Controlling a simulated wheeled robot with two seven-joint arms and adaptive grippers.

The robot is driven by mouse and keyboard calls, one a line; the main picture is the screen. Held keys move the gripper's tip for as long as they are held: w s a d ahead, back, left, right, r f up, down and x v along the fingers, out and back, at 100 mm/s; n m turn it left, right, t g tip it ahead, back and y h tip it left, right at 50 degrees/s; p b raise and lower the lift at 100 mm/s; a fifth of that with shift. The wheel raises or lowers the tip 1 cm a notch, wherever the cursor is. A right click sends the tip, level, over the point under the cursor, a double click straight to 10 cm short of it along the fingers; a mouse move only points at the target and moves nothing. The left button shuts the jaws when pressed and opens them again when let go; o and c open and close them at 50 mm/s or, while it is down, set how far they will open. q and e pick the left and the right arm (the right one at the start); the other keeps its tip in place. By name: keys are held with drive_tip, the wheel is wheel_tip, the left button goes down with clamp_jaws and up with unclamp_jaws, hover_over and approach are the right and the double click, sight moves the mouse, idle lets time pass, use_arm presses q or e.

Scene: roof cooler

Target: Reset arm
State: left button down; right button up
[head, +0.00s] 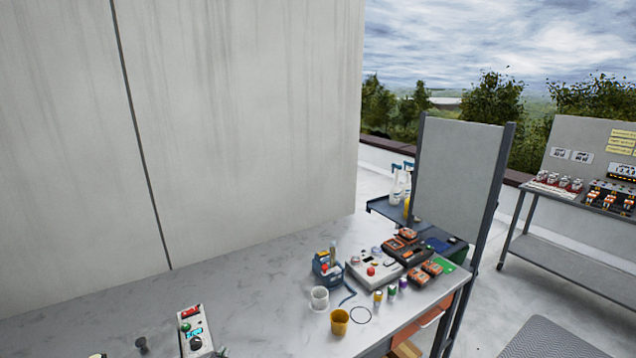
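Neither of my grippers nor my arms can be clearly made out in the head view. The task names no object besides the arm. A grey workbench (130,318) runs along the bottom of the picture against a tall pale wall panel (235,130). Whether anything is held is hidden from this view.
On the bench are a control box (195,330), an orange cup (339,321), a white cup (320,298), a blue caddy (327,268), and a grey box with a red button (372,272). A grey board (458,175) stands behind. Bare bench lies left of the cups.

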use_arm(q)
drive_tip(key=s+f+g, duration=0.1)
drive_tip(key=s, duration=0.1)
drive_tip(key=s+f+n+g, duration=0.1)
drive_tip(key=s+f, duration=0.1)
drive_tip(key=s+f+g, duration=0.1)
drive_tip(key=s+f, duration=0.1)
drive_tip(key=s, duration=0.1)
drive_tip(key=shift+a+f+n+h, duration=0.1)
drive_tip(key=shift+n+h, duration=0.2)
drive_tip(key=s+d+f+g+h, duration=0.1)
drive_tip(key=s+f+g, duration=0.25)
drive_tip(key=s, duration=0.55)
wheel_tip(320, 180, down, 33)
drive_tip(key=s+g, duration=0.2)
drive_tip(key=s, duration=0.1)
drive_tip(key=s+a+f, duration=0.2)
drive_tip(key=s+f, duration=0.8)
drive_tip(key=s, duration=0.1)
drive_tip(key=s+a+f+g, duration=0.1)
drive_tip(key=s+a+f, duration=0.1)
drive_tip(key=s+f, duration=0.8)
drive_tip(key=shift+s, duration=0.55)
drive_tip(key=shift+g, duration=0.25)
